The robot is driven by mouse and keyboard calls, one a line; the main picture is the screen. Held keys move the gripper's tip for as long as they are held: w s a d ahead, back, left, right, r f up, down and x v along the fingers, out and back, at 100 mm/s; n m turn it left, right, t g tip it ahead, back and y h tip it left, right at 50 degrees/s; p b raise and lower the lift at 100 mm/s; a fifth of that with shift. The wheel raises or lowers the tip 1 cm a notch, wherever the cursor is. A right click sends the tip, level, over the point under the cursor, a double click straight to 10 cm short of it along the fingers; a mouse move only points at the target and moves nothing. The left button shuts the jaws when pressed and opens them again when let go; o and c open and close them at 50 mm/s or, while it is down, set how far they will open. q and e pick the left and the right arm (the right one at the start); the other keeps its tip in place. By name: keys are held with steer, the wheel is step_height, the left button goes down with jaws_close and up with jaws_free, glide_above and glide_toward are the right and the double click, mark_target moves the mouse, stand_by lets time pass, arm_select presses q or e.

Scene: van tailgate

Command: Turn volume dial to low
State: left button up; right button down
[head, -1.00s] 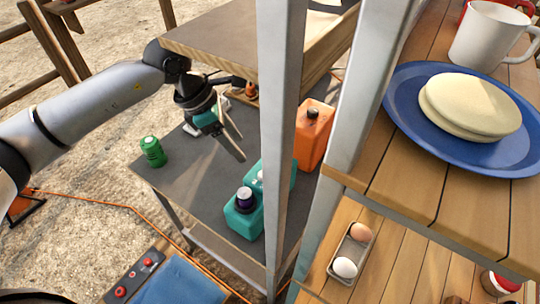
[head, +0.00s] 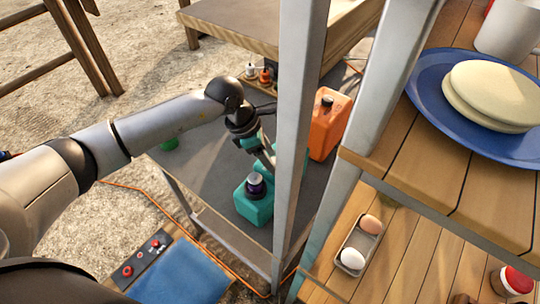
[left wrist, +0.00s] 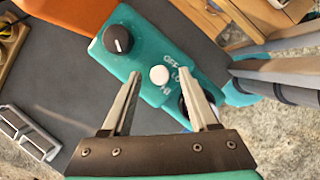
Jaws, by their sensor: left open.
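A teal box (head: 245,208) stands on the grey table in the head view, with a dark round dial (head: 255,184) on top. In the left wrist view the teal box (left wrist: 150,38) shows a black dial with a white pointer line (left wrist: 118,39), a white button (left wrist: 159,76) and partly readable lettering that includes "OFF". A second dark dial (left wrist: 184,106) is partly hidden behind the right finger. My left gripper (left wrist: 161,74) is open and empty, its fingertips over the box near the white button. In the head view my left gripper (head: 266,153) is partly hidden by a metal post. My right gripper is not in view.
The metal post (head: 303,140) rises close to the right of my left gripper. An orange box (head: 328,125) stands behind the teal one. A wooden shelf (head: 245,35) lies beyond my wrist. A blue plate (head: 425,85) and an egg tray (head: 342,258) are at the right.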

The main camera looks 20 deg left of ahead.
arm_select(q)
steer(key=shift+c, duration=0.2)
jaws_close()
stand_by(0.4)
